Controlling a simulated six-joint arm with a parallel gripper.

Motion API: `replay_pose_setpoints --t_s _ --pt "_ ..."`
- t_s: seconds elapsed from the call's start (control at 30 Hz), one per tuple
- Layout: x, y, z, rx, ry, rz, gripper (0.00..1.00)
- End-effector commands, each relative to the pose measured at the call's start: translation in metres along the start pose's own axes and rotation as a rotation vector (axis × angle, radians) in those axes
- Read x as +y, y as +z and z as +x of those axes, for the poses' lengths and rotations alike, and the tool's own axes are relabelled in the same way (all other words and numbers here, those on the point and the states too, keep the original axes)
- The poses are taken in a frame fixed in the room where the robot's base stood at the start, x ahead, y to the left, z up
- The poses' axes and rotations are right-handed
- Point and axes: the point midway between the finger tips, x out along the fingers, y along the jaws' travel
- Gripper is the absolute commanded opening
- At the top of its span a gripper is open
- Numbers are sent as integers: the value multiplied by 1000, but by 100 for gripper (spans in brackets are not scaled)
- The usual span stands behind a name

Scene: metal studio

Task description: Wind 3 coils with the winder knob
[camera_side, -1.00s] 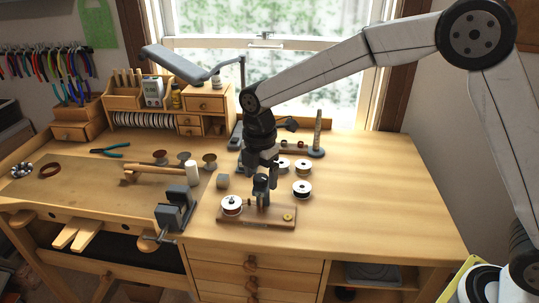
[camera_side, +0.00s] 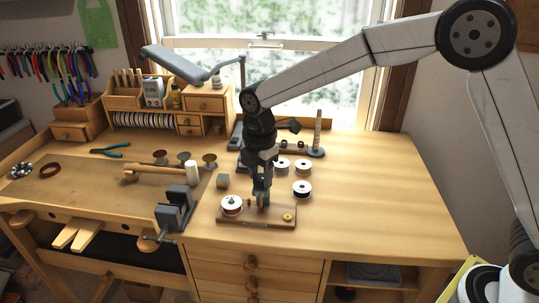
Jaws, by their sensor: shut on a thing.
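The winder is a brown wooden board (camera_side: 262,218) near the front edge of the bench. My gripper (camera_side: 262,198) points down over the middle of the board, shut on what appears to be the winder knob. The knob itself is hidden by the fingers.
Several white spools stand behind and right of the winder, one of them close by (camera_side: 302,189). A tapered rod on a round base (camera_side: 317,135) stands behind. The right side of the bench is clear.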

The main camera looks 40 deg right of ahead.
Motion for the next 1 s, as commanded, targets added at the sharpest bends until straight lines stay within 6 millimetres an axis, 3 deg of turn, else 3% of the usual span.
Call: replay_pose_setpoints --t_s 1.0 --pt "0 0 -1 0 1 895 0"
